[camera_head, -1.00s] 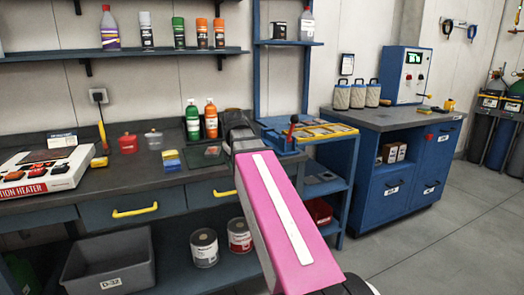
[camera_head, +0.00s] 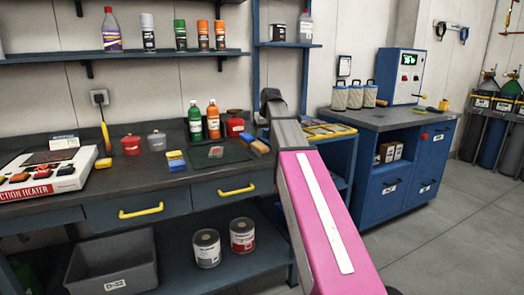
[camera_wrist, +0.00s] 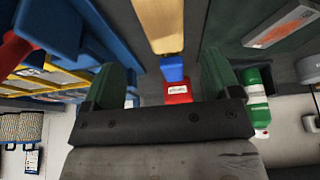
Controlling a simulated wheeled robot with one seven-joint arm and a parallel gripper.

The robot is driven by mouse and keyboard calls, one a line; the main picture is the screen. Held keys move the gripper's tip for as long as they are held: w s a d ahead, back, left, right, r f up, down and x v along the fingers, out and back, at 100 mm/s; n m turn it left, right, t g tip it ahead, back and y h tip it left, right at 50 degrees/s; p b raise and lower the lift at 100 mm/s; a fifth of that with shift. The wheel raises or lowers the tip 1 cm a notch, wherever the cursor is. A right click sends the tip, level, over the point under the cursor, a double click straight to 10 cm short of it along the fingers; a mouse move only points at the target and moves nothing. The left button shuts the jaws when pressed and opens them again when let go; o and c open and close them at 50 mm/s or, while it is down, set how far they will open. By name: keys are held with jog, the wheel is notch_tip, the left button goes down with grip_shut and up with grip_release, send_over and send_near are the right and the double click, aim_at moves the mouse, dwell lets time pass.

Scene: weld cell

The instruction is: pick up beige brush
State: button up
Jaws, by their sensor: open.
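A beige, wood-coloured block, seemingly the brush (camera_head: 259,147), lies on the workbench near its right end, just left of my arm. In the wrist view the beige brush (camera_wrist: 164,22) is at the top centre, with a blue piece (camera_wrist: 173,68) at its end. I cannot tell whether the blue piece belongs to it. My gripper (camera_wrist: 165,62) is open and empty, its two green fingers either side of the brush's line; the brush is apart from them. In the head view my gripper's dark end shows above the bench and its fingers are hidden.
A red can (camera_head: 235,125) stands behind the brush, with green (camera_head: 194,121) and orange (camera_head: 213,119) bottles to its left. A dark mat (camera_head: 232,153) lies left of the brush. A blue cart with yellow-edged trays (camera_head: 327,132) stands to the right, partly behind my arm.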

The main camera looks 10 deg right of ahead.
aim_at(260, 145)
jog(key=shift+a+x, duration=0.1)
jog(key=shift+x, duration=1.85)
jog(key=shift+a+x, duration=0.15)
jog(key=shift+x, duration=1.8)
jog(key=shift+s+f, duration=0.1)
jog(key=shift+f, duration=0.15)
jog(key=c, duration=1.1)
